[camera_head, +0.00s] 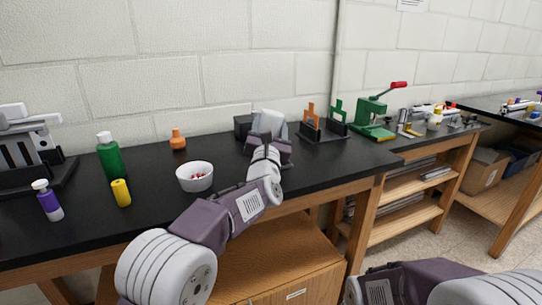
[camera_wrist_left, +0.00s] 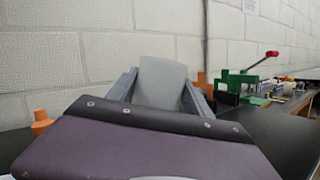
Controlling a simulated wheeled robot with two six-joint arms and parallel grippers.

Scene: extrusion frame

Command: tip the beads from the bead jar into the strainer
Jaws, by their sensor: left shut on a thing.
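My left gripper (camera_head: 268,134) is over the back of the black bench, shut on a plain grey tapered vessel. That vessel (camera_head: 272,121) also shows between the two grey fingers in the left wrist view (camera_wrist_left: 162,82); I take it for the bead jar. Its inside is hidden. A white round bowl (camera_head: 195,181) stands on the bench left of my left gripper, with red and pale beads (camera_head: 197,175) in it; it looks like the strainer, though no holes can be made out. My right gripper is out of view; only part of its arm shows at the bottom right.
A green bottle (camera_head: 110,160), yellow bottle (camera_head: 121,193), purple bottle (camera_head: 48,203) and orange flask (camera_head: 177,139) stand to the left. A dark box (camera_head: 242,126) is behind my left gripper. An orange-and-green rack (camera_head: 322,129) and a green press (camera_head: 371,115) stand to the right.

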